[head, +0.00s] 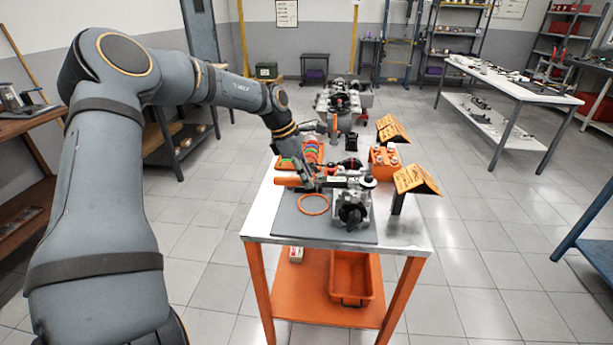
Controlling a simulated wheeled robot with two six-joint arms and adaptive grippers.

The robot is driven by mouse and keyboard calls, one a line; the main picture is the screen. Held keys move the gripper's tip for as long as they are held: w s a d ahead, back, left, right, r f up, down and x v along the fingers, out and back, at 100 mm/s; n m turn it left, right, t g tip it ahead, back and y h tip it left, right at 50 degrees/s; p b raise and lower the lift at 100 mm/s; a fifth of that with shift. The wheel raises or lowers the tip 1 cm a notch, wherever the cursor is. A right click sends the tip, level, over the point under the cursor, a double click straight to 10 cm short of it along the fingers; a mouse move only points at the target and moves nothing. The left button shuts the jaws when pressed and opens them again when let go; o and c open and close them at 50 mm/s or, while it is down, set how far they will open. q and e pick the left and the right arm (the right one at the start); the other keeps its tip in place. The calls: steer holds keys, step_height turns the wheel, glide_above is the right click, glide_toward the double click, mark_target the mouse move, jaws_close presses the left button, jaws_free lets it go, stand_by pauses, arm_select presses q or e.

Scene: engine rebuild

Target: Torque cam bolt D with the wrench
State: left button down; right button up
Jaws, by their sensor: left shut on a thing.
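My left gripper (308,178) reaches down over the near part of the work table (405,238). It is shut on what looks like the wrench (288,181), whose orange handle sticks out to the left. The wrench lies roughly level, and its far end runs right toward the small engine (352,212). The engine sits on a grey mat (300,228). Cam bolt D is too small to make out, and I cannot tell whether the wrench touches it. My right gripper is not in view.
An orange ring (313,204) lies on the mat. An orange tray (286,164) with coloured rings stands behind the gripper. An orange bin (351,278) sits on the lower shelf.

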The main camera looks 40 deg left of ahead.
arm_select(q)
steer(key=shift+w+a+m+p, duration=0.4)
steer(key=shift+w+m+p, duration=0.15)
steer(key=shift+p, duration=0.75)
stand_by(1.3)
steer(key=shift+w+a+r+m+p, duration=0.1)
steer(key=shift+w+a+m+p, duration=0.25)
steer(key=shift+p, duration=1.1)
stand_by(0.9)
steer(key=shift+w+h, duration=0.1)
steer(key=shift+h, duration=0.2)
stand_by(1.1)
steer(key=shift+s+d+n+p, duration=0.35)
steer(key=shift+s+d+n, duration=0.2)
steer(key=shift+s+n, duration=0.2)
steer(key=shift+s+d, duration=0.1)
steer(key=shift+s, duration=0.05)
stand_by(0.7)
